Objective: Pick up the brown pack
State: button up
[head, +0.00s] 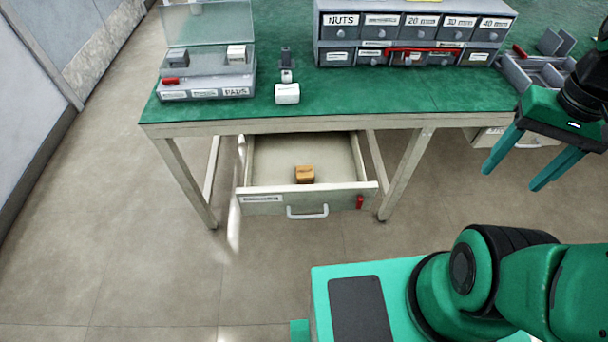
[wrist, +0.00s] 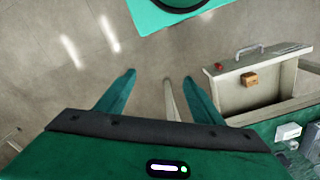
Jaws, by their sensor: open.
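The brown pack (head: 305,174) is a small box lying in the open drawer (head: 270,168) under the bench, near the drawer's front panel. The pack also shows in the wrist view (wrist: 250,79), on the right inside the drawer. My gripper (head: 513,178) is open and empty at the right of the head view, beside the bench front, well to the right of the drawer. In the wrist view its two fingers (wrist: 160,82) are spread apart, with only floor and a table leg between them.
The green-topped bench (head: 365,95) stands above the drawer. On it are a labelled drawer cabinet (head: 410,35), a clear-lidded case (head: 208,80), a small white box (head: 287,94) and a grey divided tray (head: 535,72). The floor before the drawer is clear.

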jog(key=w+a+f+n+y, duration=0.1)
jog(key=w+f+n, duration=0.2)
jog(key=w+n, duration=0.15)
jog(key=w+a+f+n, duration=0.1)
jog(key=w+f+n, duration=0.15)
jog(key=w, duration=0.35)
jog(key=n+y, duration=1.2)
jog(key=n, duration=0.5)
send_near(305, 171)
jog(key=d, duration=0.2)
jog(key=d+r, duration=0.1)
jog(key=shift+s+g, duration=0.3)
jog(key=shift+s, duration=0.05)
jog(key=shift+w+a+f, duration=0.15)
jog(key=shift+a, duration=0.35)
jog(key=shift+a+f, duration=0.15)
jog(key=shift+a, duration=0.25)
jog(key=x, duration=0.4)
jog(key=shift+w+a, duration=0.1)
jog(key=shift+a, duration=0.1)
jog(key=shift+w+x, duration=0.15)
jog(key=shift+x, duration=1.25)
jog(key=shift+w+x, duration=0.2)
jog(key=shift+x, duration=1.2)
jog(key=c, duration=1.2)
